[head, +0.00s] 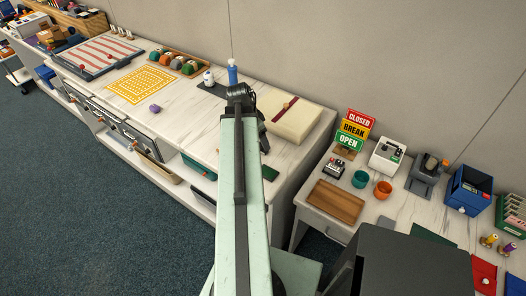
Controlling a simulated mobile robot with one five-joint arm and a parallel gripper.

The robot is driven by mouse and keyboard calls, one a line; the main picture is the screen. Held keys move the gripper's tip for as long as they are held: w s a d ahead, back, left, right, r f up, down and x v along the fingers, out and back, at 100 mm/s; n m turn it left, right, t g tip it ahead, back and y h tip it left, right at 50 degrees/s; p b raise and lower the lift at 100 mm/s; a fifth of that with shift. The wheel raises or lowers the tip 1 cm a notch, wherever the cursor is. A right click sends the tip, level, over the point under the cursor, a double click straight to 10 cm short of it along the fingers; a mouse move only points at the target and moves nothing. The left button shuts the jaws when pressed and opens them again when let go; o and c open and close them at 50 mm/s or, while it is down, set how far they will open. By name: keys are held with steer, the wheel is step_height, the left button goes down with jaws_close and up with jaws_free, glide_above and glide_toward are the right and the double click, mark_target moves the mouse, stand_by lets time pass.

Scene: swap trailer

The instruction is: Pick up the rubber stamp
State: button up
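I cannot pick out the rubber stamp with certainty. A small black and silver device (333,167) on the right table could be a stamp, but it is too small to tell. My arm reaches forward over the left counter, and my dark gripper (240,91) is at its far end, in front of a blue bottle (233,72). The arm hides part of the counter below it. The fingers are too small and dark to show whether they are open, and no held object is clear.
The left counter (185,125) holds a cream box (292,118), a yellow grid mat (141,84) and a purple object (155,108). The right table holds a wooden tray (335,201), an orange cup (383,190), a sign stack (355,129) and a blue bin (468,190). A gap separates both.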

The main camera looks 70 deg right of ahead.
steer(key=b+x, duration=0.5)
steer(key=shift+f, duration=0.1)
steer(key=shift+c, duration=0.3)
steer(key=c, duration=1.4)
steer(key=shift+o, duration=0.2)
steer(key=shift+r+p, duration=0.25)
steer(key=shift+p, duration=0.05)
step_height(320, 180, up, 10)
steer(key=p, duration=1)
steer(key=shift+f, duration=0.1)
